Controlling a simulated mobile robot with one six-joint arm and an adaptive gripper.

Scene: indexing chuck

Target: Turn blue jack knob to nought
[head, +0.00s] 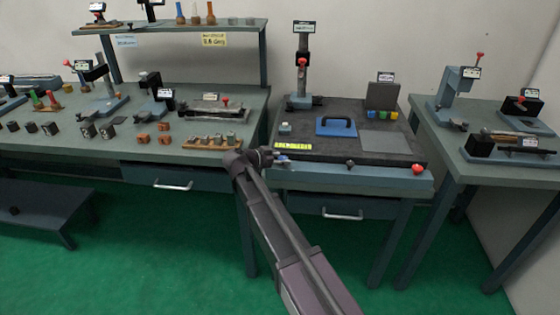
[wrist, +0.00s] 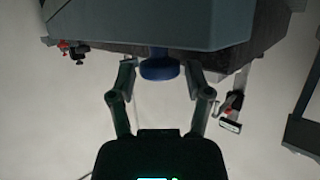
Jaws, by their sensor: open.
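The blue jack knob (wrist: 160,69) is a round dark-blue disc on a short stem below a blue-grey body in the wrist view. My gripper (wrist: 160,77) is open, with one finger on each side of the knob. Gaps show between the fingers and the knob, so it does not look held. In the head view my gripper (head: 262,157) is at the front left edge of the middle bench's dark plate. A small blue part (head: 282,159) beside it appears to be the knob, partly hidden. I cannot read any scale or pointer on it.
A black knob (head: 350,165) and a red knob (head: 418,169) sit along the same front edge. The dark plate (head: 310,145) carries a blue handled block (head: 336,127) and a yellow label strip (head: 293,146). Open green floor (head: 170,250) lies in front.

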